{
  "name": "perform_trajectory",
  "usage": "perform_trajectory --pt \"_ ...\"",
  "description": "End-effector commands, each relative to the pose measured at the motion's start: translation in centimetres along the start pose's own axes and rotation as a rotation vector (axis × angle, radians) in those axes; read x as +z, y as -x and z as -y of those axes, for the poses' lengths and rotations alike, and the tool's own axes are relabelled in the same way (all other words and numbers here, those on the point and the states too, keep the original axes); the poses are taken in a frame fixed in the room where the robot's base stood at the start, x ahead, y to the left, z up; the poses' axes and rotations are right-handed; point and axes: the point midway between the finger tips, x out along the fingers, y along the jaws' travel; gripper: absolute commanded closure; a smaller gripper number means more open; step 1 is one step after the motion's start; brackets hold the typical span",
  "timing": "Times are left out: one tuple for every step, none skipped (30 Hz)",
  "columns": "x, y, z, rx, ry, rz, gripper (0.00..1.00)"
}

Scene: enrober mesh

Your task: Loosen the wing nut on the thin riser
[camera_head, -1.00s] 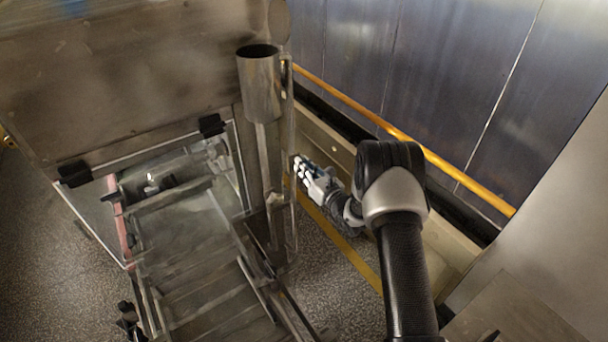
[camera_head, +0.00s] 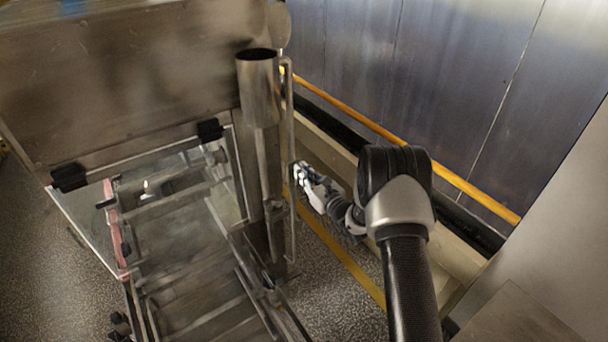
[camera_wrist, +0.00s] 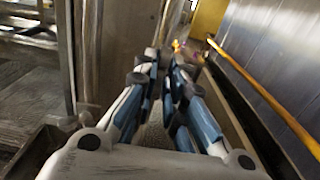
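The thin riser (camera_head: 291,150) is a slim upright metal tube beside the thick open-topped pipe (camera_head: 258,90) at the machine's corner. My gripper (camera_head: 298,171) is low, at or just right of the thin riser in the head view; I cannot tell whether it touches. In the wrist view my gripper (camera_wrist: 166,58) has blue-sided fingers that converge to a narrow gap at the tips. Nothing is clearly seen between them, and I cannot tell if they are fully shut. Metal uprights (camera_wrist: 67,50) stand left of the fingers. I cannot make out the wing nut.
The steel machine housing (camera_head: 130,80) and its frame conveyor (camera_head: 195,280) fill the left. A yellow rail (camera_head: 400,140) runs along the metal wall (camera_head: 430,70) behind my arm. Speckled floor (camera_head: 335,285) shows between machine and wall.

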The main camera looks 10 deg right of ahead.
Motion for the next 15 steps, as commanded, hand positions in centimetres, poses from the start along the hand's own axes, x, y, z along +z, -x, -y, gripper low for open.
perform_trajectory --pt "0.36 -0.14 0.04 0.001 0.003 0.007 0.84" --pt "0.36 -0.14 0.04 0.001 0.003 0.007 0.82" --pt "0.35 -0.14 0.03 0.001 0.003 0.007 0.79" --pt "0.32 -0.13 0.03 0.001 0.002 0.007 0.77" --pt "0.29 -0.12 0.02 0.001 0.002 0.006 0.75" --pt "0.24 -0.1 0.02 0.001 0.001 0.005 0.73" --pt "0.22 -0.09 0.01 0.0 0.001 0.005 0.71" --pt "0.2 -0.08 0.01 0.0 0.0 0.004 0.7" --pt "0.17 -0.08 0.01 0.0 0.0 0.004 0.7" --pt "0.15 -0.07 0.01 0.0 0.0 0.003 0.7" --pt "0.14 -0.06 0.01 0.0 0.0 0.003 0.7" --pt "0.12 -0.05 0.01 0.0 -0.001 0.003 0.7" --pt "0.11 -0.05 0.0 0.0 -0.001 0.003 0.7" --pt "0.1 -0.05 0.01 0.0 -0.001 0.002 0.7" --pt "0.09 -0.04 0.01 0.0 -0.001 0.002 0.7"
